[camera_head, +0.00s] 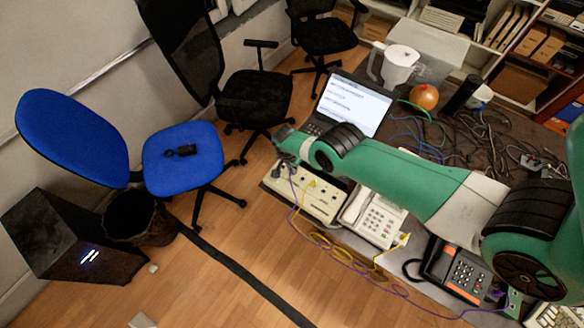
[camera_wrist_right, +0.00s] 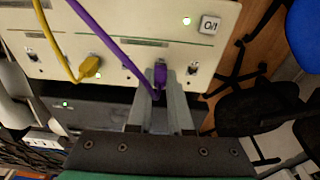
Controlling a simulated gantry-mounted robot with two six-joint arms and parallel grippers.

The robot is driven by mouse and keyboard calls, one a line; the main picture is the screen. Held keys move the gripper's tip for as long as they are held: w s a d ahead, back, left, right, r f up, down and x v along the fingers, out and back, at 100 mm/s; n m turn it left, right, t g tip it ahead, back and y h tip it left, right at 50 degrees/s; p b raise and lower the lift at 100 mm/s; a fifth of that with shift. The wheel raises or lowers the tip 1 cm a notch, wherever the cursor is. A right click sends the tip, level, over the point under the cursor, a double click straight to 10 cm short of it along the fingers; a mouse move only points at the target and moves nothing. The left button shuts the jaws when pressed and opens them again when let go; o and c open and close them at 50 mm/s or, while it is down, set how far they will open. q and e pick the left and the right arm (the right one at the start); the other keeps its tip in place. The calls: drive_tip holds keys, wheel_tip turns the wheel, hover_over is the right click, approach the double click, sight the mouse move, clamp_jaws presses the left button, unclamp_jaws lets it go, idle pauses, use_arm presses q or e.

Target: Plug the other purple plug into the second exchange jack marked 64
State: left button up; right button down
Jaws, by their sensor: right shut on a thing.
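My right gripper (camera_head: 283,162) reaches over the beige exchange box (camera_head: 322,203) on the desk's near edge. In the right wrist view the gripper (camera_wrist_right: 163,108) is shut on a purple plug (camera_wrist_right: 160,76), which is right against the panel face (camera_wrist_right: 150,22). I cannot tell whether the plug is inside a jack or just in front of it. The purple cable (camera_wrist_right: 97,32) slants up and left from it. A yellow plug (camera_wrist_right: 90,67) sits in a jack to its left. An empty-looking jack (camera_wrist_right: 192,68) shows to its right. The jack markings are unreadable. My left gripper is out of view.
A white telephone (camera_head: 375,217) and a dark telephone (camera_head: 458,270) stand beside the box. A laptop (camera_head: 352,105) is behind my right arm. Purple and yellow cables (camera_head: 345,250) hang over the desk's front edge. The floor (camera_head: 215,285) in front is mostly clear.

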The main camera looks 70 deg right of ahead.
drive_tip(key=shift+f, duration=0.3)
drive_tip(key=c, duration=0.8)
unclamp_jaws()
drive_tip(key=shift+o, duration=0.2)
wheel_tip(320, 180, up, 12)
drive_tip(key=a+p, duration=0.1)
drive_tip(key=p, duration=1)
drive_tip(key=shift+w+a+f+p, duration=0.15)
drive_tip(key=shift+a+f+p, duration=0.1)
drive_tip(key=shift+a+p, duration=0.15)
